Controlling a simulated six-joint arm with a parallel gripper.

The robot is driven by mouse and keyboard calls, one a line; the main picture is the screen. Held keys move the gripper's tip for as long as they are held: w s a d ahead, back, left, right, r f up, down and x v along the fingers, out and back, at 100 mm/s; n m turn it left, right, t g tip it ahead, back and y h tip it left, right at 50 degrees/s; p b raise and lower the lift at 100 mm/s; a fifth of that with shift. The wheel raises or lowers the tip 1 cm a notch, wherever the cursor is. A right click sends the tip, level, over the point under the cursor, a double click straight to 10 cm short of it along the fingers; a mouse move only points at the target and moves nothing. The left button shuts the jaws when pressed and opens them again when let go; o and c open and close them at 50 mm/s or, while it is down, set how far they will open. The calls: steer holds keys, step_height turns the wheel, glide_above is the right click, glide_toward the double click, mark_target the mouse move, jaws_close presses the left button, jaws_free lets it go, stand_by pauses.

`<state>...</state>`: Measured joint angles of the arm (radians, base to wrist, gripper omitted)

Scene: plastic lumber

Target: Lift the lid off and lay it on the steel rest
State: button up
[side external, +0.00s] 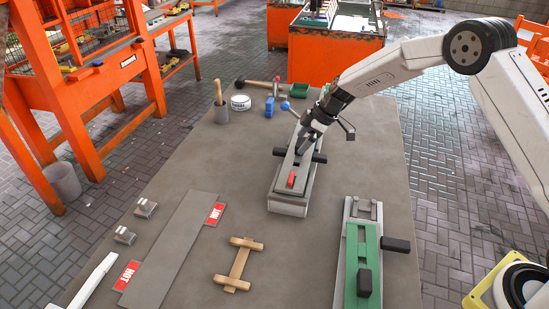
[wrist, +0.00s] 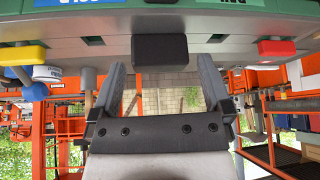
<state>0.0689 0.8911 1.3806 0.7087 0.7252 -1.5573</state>
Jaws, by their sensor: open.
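A long narrow mould (side external: 288,206) lies on the table under my gripper (side external: 303,148). Its grey lid (side external: 300,185) carries a red piece near the front end, and black handles stick out at its sides. My gripper is open over the lid and hides its middle. In the wrist view a black block (wrist: 160,50) lies between the tips of my open fingers (wrist: 162,72); I cannot tell whether they touch it. Two small steel brackets (side external: 145,207) stand at the table's left; I cannot tell whether they are the steel rest.
A second mould with a green lid (side external: 361,250) and black handles lies front right.

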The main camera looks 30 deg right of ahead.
steer(key=shift+x, duration=0.8)
steer(key=shift+r, duration=0.1)
jaws_close()
